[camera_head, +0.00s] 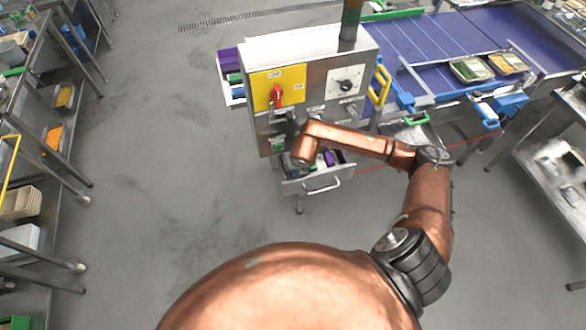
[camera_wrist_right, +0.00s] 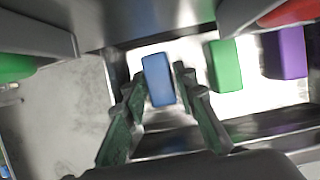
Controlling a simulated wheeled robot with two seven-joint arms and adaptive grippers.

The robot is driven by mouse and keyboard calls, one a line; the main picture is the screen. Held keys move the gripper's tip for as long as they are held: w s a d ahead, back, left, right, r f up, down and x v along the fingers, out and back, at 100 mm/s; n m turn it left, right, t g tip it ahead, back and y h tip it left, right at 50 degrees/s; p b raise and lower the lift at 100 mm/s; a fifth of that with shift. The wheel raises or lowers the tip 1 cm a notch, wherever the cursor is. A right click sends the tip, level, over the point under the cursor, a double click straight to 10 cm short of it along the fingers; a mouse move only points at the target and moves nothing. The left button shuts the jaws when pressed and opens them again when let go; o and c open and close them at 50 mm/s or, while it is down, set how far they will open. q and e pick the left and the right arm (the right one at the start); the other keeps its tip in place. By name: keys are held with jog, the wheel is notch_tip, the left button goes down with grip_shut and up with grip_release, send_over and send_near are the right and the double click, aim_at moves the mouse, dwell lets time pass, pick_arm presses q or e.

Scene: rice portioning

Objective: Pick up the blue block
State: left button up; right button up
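The blue block (camera_wrist_right: 158,80) lies in an open metal drawer (camera_head: 318,183) at the front of the control cabinet. In the right wrist view my right gripper (camera_wrist_right: 159,77) is open, with one green finger on each side of the blue block. Small gaps show between the fingertips and the block, so it does not look gripped. In the head view my right arm reaches over the drawer and hides the blue block and most of the gripper. My left gripper is not in view.
A green block (camera_wrist_right: 225,66) and a purple block (camera_wrist_right: 289,53) lie to the right of the blue one. The cabinet (camera_head: 315,90) carries a red switch (camera_head: 277,96) above the drawer. A blue conveyor (camera_head: 445,45) stands behind right.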

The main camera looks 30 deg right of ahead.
grip_shut()
